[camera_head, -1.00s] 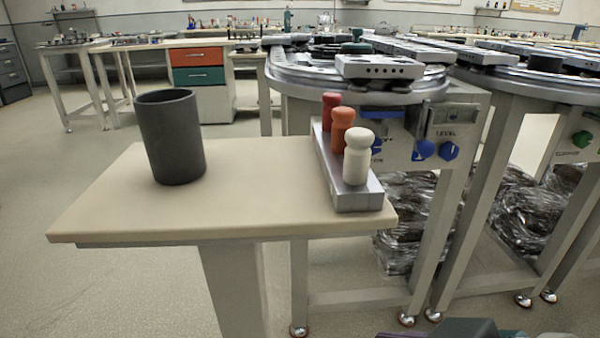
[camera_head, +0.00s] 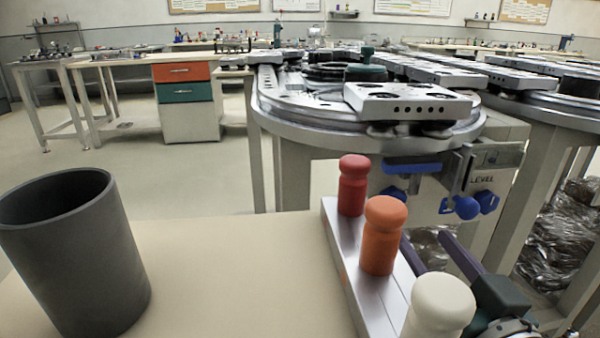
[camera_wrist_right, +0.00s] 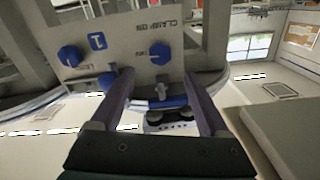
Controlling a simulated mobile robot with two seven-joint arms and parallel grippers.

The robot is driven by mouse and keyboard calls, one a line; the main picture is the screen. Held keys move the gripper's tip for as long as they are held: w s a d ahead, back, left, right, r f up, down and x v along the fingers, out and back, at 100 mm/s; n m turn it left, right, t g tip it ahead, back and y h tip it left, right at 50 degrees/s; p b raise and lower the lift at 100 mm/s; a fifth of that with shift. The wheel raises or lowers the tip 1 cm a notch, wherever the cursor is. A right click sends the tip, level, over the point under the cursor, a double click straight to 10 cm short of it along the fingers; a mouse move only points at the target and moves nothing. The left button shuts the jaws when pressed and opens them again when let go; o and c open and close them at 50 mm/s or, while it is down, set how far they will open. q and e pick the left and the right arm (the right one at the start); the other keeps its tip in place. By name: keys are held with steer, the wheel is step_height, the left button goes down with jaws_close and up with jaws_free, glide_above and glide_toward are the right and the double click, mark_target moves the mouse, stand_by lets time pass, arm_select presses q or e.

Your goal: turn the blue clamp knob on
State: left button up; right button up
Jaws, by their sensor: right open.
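The blue clamp knob (camera_wrist_right: 160,53) sits on the grey front panel of the ring-track table, near the upside-down "CLAMP ON" lettering in the right wrist view. My right gripper (camera_wrist_right: 158,78) is open and empty. Its two purple fingers point at the panel, with the clamp knob between their tips in the wrist picture; I see no contact. In the head view the right gripper (camera_head: 425,240) rises behind the white peg. My left gripper is not in view.
A metal block holds red (camera_head: 352,185), orange (camera_head: 381,235) and white (camera_head: 438,308) pegs close left of my right gripper. A dark cup (camera_head: 75,255) stands on the beige table (camera_head: 235,270). Another blue knob (camera_head: 487,202) is by the "LEVEL" label.

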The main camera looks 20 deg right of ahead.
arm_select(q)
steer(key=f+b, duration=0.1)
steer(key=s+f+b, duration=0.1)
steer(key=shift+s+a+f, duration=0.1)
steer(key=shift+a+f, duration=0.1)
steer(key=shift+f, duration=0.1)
arm_select(e)
steer(key=x, duration=0.8)
steer(key=shift+w, duration=0.35)
steer(key=shift+f, duration=0.1)
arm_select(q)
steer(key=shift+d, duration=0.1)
arm_select(e)
jaws_close()
